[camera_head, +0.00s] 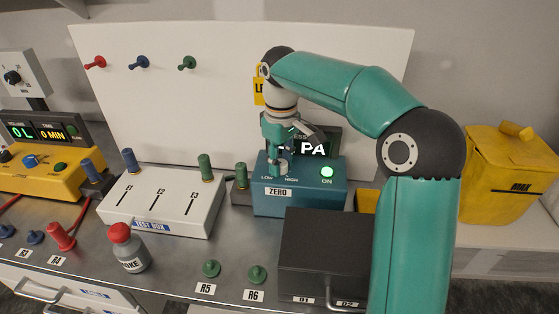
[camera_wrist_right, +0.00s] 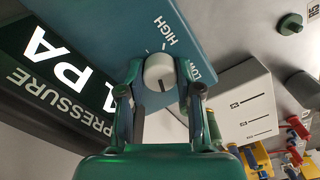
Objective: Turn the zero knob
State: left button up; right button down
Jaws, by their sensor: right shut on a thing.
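The zero knob (camera_wrist_right: 159,72) is a round white knob with a dark pointer line, on the teal pressure unit (camera_head: 303,202) labelled ZERO. LOW and HIGH are printed beside it. My right gripper (camera_wrist_right: 160,82) is shut on the knob, with one finger on each side in the right wrist view. In the head view the right gripper (camera_head: 279,162) reaches down onto the unit's top and mostly hides the knob. The pressure display (camera_wrist_right: 52,80) shows PA, but its number is partly hidden. My left gripper is not in view.
A lit green ON button (camera_head: 327,172) is right of the knob. A white test box (camera_head: 160,215) stands left, and a dark drawer box (camera_head: 325,245) stands in front. A red-capped bottle (camera_head: 128,250) and green plugs R5 (camera_head: 211,268) and R6 (camera_head: 257,274) are on the bench.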

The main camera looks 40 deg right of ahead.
aim_at(281, 163)
jog(key=shift+m, duration=0.8)
jog(key=c, duration=0.8)
grip_release()
jog(key=shift+o, duration=0.2)
notch_tip(281, 163, up, 12)
jog(key=shift+f, duration=0.1)
